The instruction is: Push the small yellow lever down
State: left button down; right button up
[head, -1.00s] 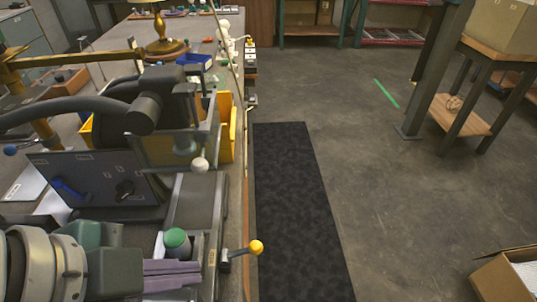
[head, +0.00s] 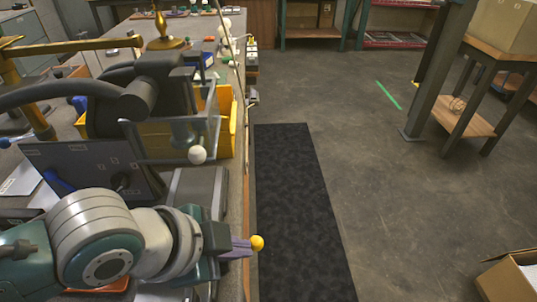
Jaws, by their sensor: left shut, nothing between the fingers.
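The small yellow lever shows as a round yellow knob (head: 257,243) at the right edge of the workbench. Its stem and mount are hidden behind my left gripper. My left gripper (head: 243,247) comes in from the left with its purple-grey fingers shut and empty. The fingertips are right beside the knob in the head view. I cannot tell whether they touch it or are above it. My right gripper is not in view.
A machine with a white ball-ended handle (head: 197,154) and a dark panel (head: 80,172) stands on the bench beyond my arm. A yellow bin (head: 228,122) is behind it. A black mat (head: 297,205) lies on the open floor to the right.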

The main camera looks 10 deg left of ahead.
pick_arm(q)
jog(key=shift+w+d, duration=0.1)
jog(key=shift+d, duration=0.05)
dwell(0.4)
jog(key=shift+d+f+y+p, duration=0.1)
jog(key=shift+d+y+p, duration=0.05)
jog(key=shift+y+p, duration=0.3)
jog(key=f+y, duration=0.1)
jog(key=d+g+y, duration=0.1)
jog(key=y, duration=0.1)
jog(key=d+f+m+y, duration=0.1)
jog(key=shift+w+d+f+g, duration=0.1)
jog(key=shift+w+f+g, duration=0.2)
jog(key=shift+w, duration=0.05)
jog(key=shift+s+a+r+p, duration=0.2)
jog(key=shift+a+r+p, duration=0.15)
jog(key=shift+a+p, duration=0.35)
